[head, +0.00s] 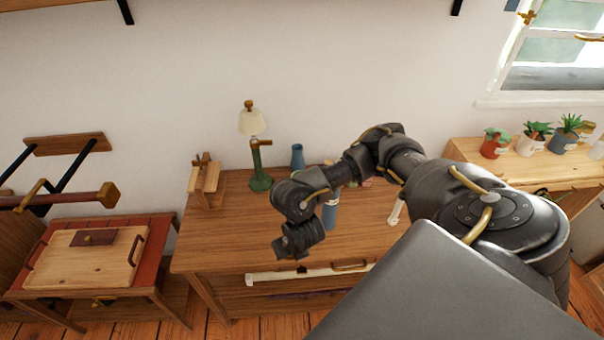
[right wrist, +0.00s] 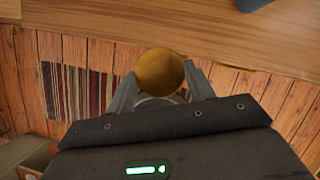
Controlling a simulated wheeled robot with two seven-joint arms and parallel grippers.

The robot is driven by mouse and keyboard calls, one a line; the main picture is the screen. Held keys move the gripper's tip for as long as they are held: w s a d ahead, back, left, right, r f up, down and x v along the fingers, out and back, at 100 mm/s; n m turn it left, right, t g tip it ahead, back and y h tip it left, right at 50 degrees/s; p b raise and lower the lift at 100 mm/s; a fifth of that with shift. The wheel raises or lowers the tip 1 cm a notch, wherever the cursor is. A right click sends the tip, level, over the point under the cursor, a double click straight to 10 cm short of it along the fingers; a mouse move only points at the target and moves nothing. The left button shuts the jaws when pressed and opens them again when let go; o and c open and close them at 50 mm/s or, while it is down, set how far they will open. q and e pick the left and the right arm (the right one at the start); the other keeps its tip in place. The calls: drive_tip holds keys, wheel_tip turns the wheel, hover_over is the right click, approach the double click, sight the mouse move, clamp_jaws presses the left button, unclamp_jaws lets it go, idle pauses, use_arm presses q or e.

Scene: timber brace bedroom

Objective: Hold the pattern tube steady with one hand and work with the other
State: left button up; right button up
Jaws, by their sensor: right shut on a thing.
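My right gripper (head: 301,267) hangs low at the front edge of the wooden desk. In the right wrist view its fingers (right wrist: 160,88) are closed on both sides of a round gold end or cap (right wrist: 159,70), with a pale rim just below it. A long white tube-like thing (head: 270,276) lies across the desk front in the head view, close to the right fingertips. I cannot tell for sure that the gold end belongs to it. My left gripper is in neither view.
The desk (head: 235,235) carries a green lamp (head: 260,168), a blue vase (head: 297,157), a blue bottle (head: 330,212) and a small wooden stand (head: 205,182). A striped rug (right wrist: 75,90) lies on the floor. Potted plants (head: 495,145) stand at the right.

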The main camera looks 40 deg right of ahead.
drive_tip(key=shift+w+a+r+m, duration=0.2)
drive_tip(key=shift+w+a+m, duration=0.15)
drive_tip(key=shift+w+m, duration=0.1)
drive_tip(key=w+a+r+m+g+b, duration=0.1)
drive_tip(key=a+r+m+g+b, duration=0.2)
drive_tip(key=r+m, duration=0.6)
drive_tip(key=w+a+r+m+g+y+b, duration=0.1)
drive_tip(key=a+r+m+g+b, duration=0.2)
drive_tip(key=m, duration=2)
drive_tip(key=shift+r+g+b, duration=0.5)
drive_tip(key=shift+r+g, duration=1)
drive_tip(key=shift+r, duration=1.6)
